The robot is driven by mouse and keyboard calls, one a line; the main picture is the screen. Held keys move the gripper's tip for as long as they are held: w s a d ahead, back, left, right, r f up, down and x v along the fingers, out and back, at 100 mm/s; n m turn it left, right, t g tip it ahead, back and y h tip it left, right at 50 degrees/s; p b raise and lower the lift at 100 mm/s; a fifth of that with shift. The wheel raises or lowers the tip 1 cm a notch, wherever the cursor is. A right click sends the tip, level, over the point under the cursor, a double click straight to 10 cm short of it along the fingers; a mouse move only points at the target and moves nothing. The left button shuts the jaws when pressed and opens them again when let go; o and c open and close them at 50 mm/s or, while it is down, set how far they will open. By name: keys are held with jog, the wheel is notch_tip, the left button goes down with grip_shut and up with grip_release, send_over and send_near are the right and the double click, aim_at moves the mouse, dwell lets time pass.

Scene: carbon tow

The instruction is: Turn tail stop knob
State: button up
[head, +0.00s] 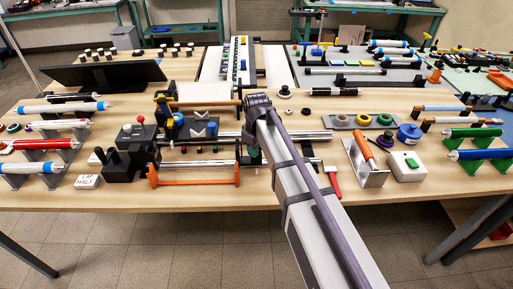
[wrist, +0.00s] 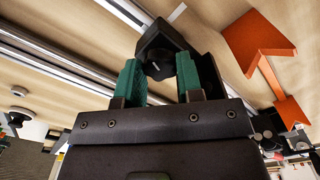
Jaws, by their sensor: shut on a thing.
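The tail stop knob (wrist: 160,69) is dark and round and shows in the wrist view, under a black block (wrist: 161,38). The two green-padded fingers of my gripper (wrist: 161,84) stand on either side of it and are shut on it. A small light mark shows near the knob's right side; how far the knob is turned cannot be told. In the head view my arm covers most of the tail stop, and the knob cannot be made out there.
Steel rails (wrist: 60,57) run beside the block in the wrist view. An orange bracket (wrist: 262,45) lies close to the right. In the head view, an orange roller frame (head: 195,182) is left of my arm, and a tray with an orange-handled tool (head: 365,150) is right.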

jog(key=m, duration=1.3)
jog(key=shift+m, duration=0.4)
dwell(0.4)
jog(key=o, duration=0.9)
jog(key=shift+o, duration=0.2)
